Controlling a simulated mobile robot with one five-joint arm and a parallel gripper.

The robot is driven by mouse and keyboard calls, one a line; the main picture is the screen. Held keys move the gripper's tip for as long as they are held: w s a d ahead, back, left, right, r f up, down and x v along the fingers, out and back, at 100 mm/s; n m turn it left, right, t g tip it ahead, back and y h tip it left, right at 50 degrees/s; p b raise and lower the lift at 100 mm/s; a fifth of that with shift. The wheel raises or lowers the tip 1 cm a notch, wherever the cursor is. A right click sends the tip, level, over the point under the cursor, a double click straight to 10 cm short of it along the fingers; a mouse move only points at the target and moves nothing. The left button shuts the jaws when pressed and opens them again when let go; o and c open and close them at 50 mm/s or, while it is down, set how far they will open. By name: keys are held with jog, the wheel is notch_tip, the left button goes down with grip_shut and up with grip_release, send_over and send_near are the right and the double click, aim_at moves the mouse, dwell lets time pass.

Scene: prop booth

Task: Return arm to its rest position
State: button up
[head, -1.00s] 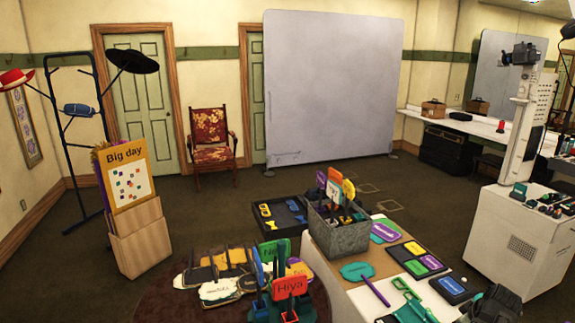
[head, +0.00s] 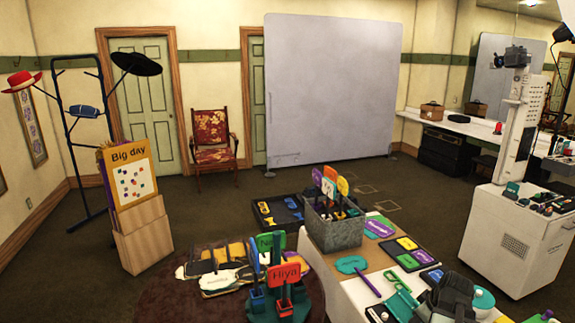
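My gripper (head: 452,292) is a dark, blocky shape at the lower right of the head view. It is above or beside the front right part of the white table (head: 345,288). Its fingers cannot be made out clearly, so I cannot tell whether it is open, shut or holding anything. The rest of my arm is mostly out of the picture or hidden.
A metal bin (head: 333,231) of props stands on the table, with flat coloured signs (head: 408,262) and a green prop (head: 400,303) nearby. A round stand (head: 284,298) holds upright signs. A white cabinet (head: 505,240) stands at right. Open floor lies behind.

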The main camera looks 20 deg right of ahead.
jog(key=w+a+n+y, duration=0.1)
jog(key=w+a, duration=0.3)
jog(key=a, duration=0.4)
jog(key=w+a+n, duration=0.2)
jog(key=w+a, duration=0.3)
jog(key=a, duration=0.3)
jog(key=w+a+n+y, duration=0.1)
jog(key=w+a, duration=0.3)
jog(key=a, duration=0.5)
jog(key=s+a+f+m+g, duration=0.1)
jog(key=s+a+m+g, duration=0.1)
jog(key=a, duration=0.7)
jog(key=s+a+f+m+g, duration=0.1)
jog(key=s+a+m+g, duration=0.1)
jog(key=a+m, duration=0.3)
jog(key=s+a, duration=0.1)
jog(key=a, duration=0.3)
jog(key=shift+a+g+h, duration=0.35)
jog(key=shift+g+h, duration=0.05)
jog(key=shift+d+f, duration=0.1)
